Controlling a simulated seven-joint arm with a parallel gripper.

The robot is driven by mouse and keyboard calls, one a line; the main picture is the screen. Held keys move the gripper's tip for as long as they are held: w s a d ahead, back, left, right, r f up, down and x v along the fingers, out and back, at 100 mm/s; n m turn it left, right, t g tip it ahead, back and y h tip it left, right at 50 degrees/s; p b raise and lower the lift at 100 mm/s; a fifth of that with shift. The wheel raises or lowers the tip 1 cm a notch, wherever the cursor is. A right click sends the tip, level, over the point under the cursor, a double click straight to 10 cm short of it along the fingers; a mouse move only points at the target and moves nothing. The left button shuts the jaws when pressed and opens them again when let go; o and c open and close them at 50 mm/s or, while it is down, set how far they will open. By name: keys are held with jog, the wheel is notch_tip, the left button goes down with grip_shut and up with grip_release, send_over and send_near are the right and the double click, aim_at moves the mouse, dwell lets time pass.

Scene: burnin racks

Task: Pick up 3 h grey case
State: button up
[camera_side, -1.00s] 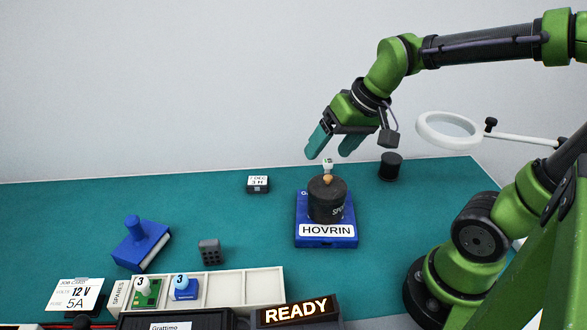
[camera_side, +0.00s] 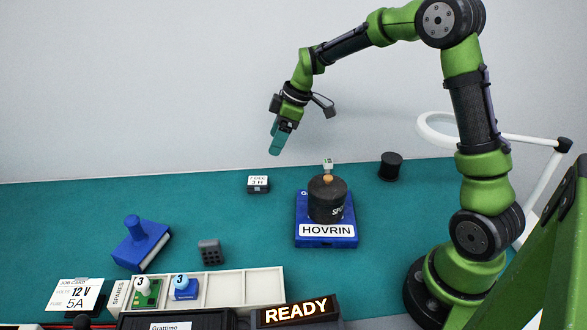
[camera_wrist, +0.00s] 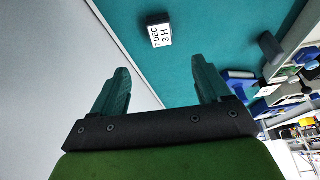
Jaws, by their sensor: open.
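The 3 h grey case (camera_side: 258,187) is a small dark box with a white label reading "7 DEC 3 H". It sits on the teal mat near its back edge, left of the blue HOVRIN base. My gripper (camera_side: 275,150) is in the air above the mat's back edge, up and slightly right of the case, apart from it. In the wrist view the case (camera_wrist: 160,33) lies beyond the fingertips, between their directions. My gripper (camera_wrist: 163,80) is open, with nothing between its teal fingers.
A blue base labelled HOVRIN (camera_side: 327,243) carries a dark cylinder (camera_side: 327,200). A black cylinder (camera_side: 391,166) stands behind right. A blue handled block (camera_side: 141,243), a grey block with holes (camera_side: 210,252) and a white spares tray (camera_side: 265,287) are in front. The mat around the case is clear.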

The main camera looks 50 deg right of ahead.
aim_at(259, 180)
jog(key=x, duration=1.4)
jog(key=shift+s+d+f, duration=0.1)
jog(key=shift+s+f, duration=0.05)
jog(key=shift+f, duration=0.05)
jog(key=c, duration=1.1)
jog(key=shift+c, duration=0.2)
